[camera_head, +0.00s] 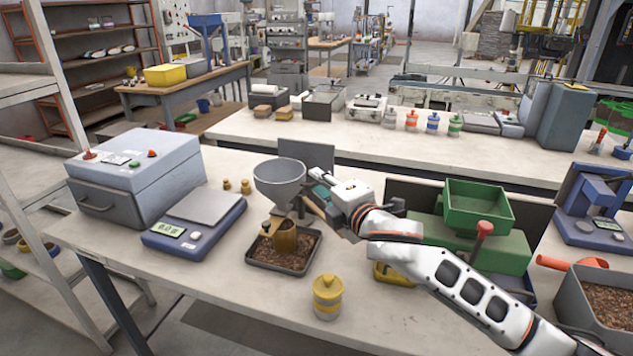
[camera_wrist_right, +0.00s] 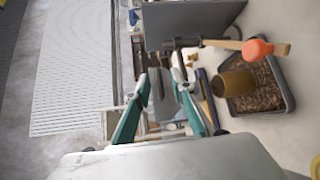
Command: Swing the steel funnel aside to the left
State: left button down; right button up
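The steel funnel (camera_head: 279,180) is a grey cone held above a brass cup (camera_head: 285,238), which stands in a dark tray of brown pellets (camera_head: 262,252). My right gripper (camera_head: 318,190) is close to the funnel's right side; contact cannot be told. In the right wrist view its two teal fingers (camera_wrist_right: 161,85) are apart, with nothing clearly held between them. That view also shows the brass cup (camera_wrist_right: 236,84) in its tray and a wooden handle with an orange end (camera_wrist_right: 262,48). I cannot make out the funnel's cone there. My left gripper is not in view.
Left of the tray are a scale (camera_head: 195,225) and a grey-blue box (camera_head: 135,180), with small brass weights (camera_head: 236,186) behind. A yellow container (camera_head: 328,297) stands in front. A green machine (camera_head: 470,240) is at the right. A dark upright panel (camera_head: 306,153) stands behind the funnel.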

jog(key=shift+w+a, duration=0.35)
jog(key=shift+w, duration=0.3)
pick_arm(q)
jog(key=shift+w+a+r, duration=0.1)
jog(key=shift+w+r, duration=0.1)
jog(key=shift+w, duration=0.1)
pick_arm(e)
jog(key=shift+w+a+f, duration=0.1)
jog(key=shift+w, duration=0.1)
grip_shut()
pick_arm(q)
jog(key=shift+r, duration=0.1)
